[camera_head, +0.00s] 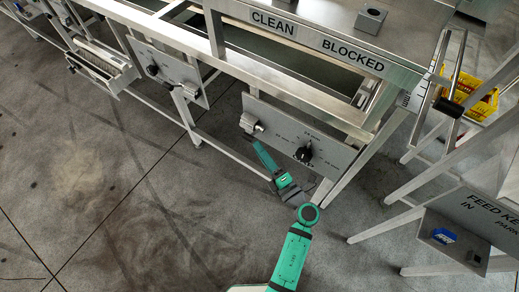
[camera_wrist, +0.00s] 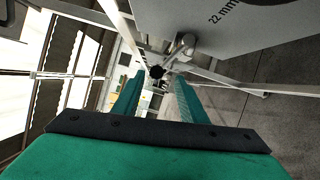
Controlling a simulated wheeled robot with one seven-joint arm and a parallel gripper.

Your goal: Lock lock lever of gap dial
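The gap dial (camera_head: 304,153) is a black knob on a grey panel (camera_head: 345,157) with mm marks around it. At the panel's left end is a small metal lock lever (camera_head: 250,124). In the wrist view a metal lever (camera_wrist: 183,46) stands out from the panel (camera_wrist: 245,22) marked "22 mm", with a dark round knob (camera_wrist: 156,72) at its lower end. My gripper (camera_head: 259,146) is just below the lever in the head view. Its green fingers (camera_wrist: 155,90) are apart, with nothing held between them; the knob shows beyond their tips. The lever's exact angle is hard to tell.
A similar panel (camera_head: 165,72) with a dial hangs further left on the frame. The metal legs and rails of the machine stand close behind the dial panel. At right are a yellow bin (camera_head: 470,95) and a FEED KEY panel (camera_head: 470,225). The floor at left is open.

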